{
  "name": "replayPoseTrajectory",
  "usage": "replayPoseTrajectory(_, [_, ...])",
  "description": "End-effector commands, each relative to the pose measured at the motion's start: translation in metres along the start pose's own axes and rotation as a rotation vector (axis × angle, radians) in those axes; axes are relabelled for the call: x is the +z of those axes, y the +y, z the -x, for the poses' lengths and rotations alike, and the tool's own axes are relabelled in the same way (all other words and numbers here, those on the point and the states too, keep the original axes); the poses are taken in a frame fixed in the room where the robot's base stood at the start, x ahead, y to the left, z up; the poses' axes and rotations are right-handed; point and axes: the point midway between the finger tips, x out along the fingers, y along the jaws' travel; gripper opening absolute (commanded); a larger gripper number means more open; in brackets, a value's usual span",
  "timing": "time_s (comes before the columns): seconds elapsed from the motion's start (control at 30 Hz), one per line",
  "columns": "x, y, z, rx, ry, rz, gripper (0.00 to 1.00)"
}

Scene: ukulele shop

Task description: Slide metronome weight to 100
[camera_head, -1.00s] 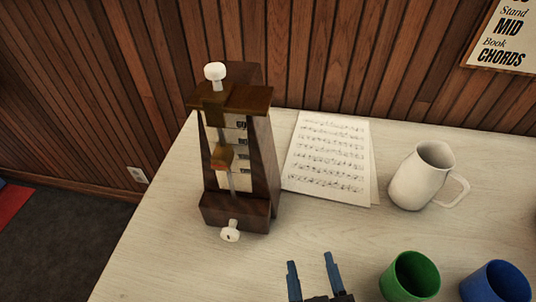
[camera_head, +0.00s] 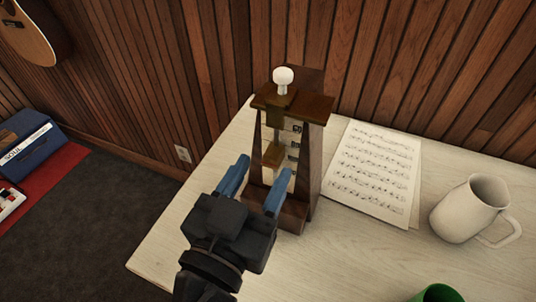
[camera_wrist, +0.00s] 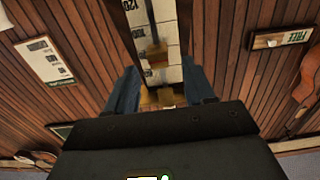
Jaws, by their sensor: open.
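The dark wooden metronome (camera_head: 316,150) stands upright on the pale table. A white knob (camera_head: 283,76) tops it. Its brass-coloured weight (camera_head: 275,154) sits on the thin rod in front of the white number scale. My gripper (camera_head: 264,170) is open and empty in front of the metronome, its blue fingers spread to either side of the lower front, just below the weight in the head view. I cannot tell how far they are from it. In the wrist view, the scale strip (camera_wrist: 172,35) with "120" lies between the fingers (camera_wrist: 163,90). The lower front knob is hidden.
Sheet music (camera_head: 375,172) lies right of the metronome. A white mug (camera_head: 470,210) and a green cup (camera_head: 438,293) stand farther right. The slatted wood wall (camera_head: 400,60) is close behind. The table's left edge is near, with a blue case (camera_head: 28,145) beyond it.

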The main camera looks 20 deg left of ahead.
Motion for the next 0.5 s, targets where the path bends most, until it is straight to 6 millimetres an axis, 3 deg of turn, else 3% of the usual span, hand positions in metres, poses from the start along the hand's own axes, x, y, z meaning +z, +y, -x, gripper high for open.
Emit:
replayPoseTrajectory(0.2, [-0.001,0.0,-0.026,0.001,-0.001,0.001,0.53])
replayPoseTrajectory(0.5, [0.001,0.001,-0.032,0.0,0.0,0.0,0.53])
